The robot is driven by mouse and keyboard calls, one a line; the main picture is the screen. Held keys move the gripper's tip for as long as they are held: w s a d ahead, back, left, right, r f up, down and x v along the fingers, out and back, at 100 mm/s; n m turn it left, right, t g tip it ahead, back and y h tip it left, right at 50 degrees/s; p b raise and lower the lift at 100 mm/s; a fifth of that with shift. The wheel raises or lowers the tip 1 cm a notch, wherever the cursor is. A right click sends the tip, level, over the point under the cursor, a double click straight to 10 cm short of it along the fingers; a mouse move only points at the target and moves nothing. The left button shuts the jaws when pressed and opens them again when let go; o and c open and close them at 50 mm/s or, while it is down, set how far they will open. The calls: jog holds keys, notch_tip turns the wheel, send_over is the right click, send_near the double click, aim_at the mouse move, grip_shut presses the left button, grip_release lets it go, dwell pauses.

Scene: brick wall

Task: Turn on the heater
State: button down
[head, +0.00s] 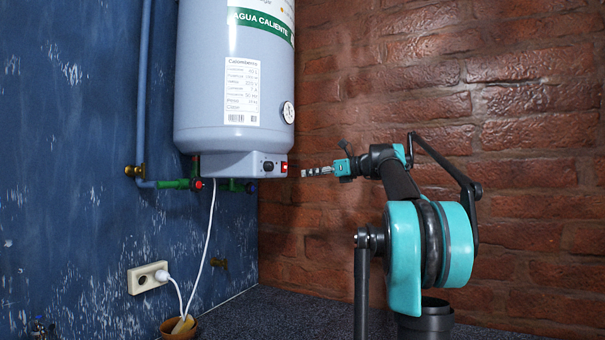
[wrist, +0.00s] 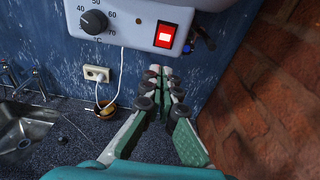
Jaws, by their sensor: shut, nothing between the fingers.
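The heater (head: 235,90) is a pale grey-white upright cylinder on the blue wall. Its control panel is at the bottom and carries a red switch (head: 284,167) and a dark round knob (head: 268,166). In the wrist view the red switch (wrist: 165,35) shows a bright glowing patch, and the knob (wrist: 94,22) has temperature numbers around it. My gripper (head: 304,172) is shut and empty, just right of the switch in the head view. In the wrist view its fingertips (wrist: 160,71) are together below the switch, with a small gap seen between them and the panel.
A wall socket (head: 147,277) holds a white plug and cable. A small brown pot (head: 180,329) stands below it. Pipes with green and red valves (head: 185,184) run under the heater. A steel sink (wrist: 25,130) is at left. A brick wall (head: 480,90) borders the right.

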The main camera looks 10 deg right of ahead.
jog(key=f+v, duration=0.1)
jog(key=v, duration=0.6)
jog(key=shift+d+f, duration=0.2)
jog(key=shift+f, duration=0.15)
jog(key=s+a+f+n+g+h, duration=0.25)
jog(key=s+f+n, duration=0.2)
jog(key=f, duration=0.85)
jog(key=s+a+f+n+g+h, duration=0.1)
jog(key=s+a+f+n+h, duration=0.25)
jog(key=f, duration=0.85)
jog(key=s+a+f+n+g+h, duration=0.1)
jog(key=s+a+f+n, duration=0.35)
jog(key=f, duration=0.85)
jog(key=s+d+f+n+h, duration=0.3)
jog(key=s+f+n, duration=0.3)
jog(key=s+f, duration=0.5)
jog(key=s+d+f+n+g+h, duration=0.1)
jog(key=s+d+f+n+h, duration=0.2)
jog(key=s+f, duration=0.9)
notch_tip(320, 180, down, 2)
jog(key=n, duration=0.3)
jog(key=shift+n, duration=0.35)
jog(key=shift+s+d, duration=0.1)
jog(key=shift+d, duration=0.05)
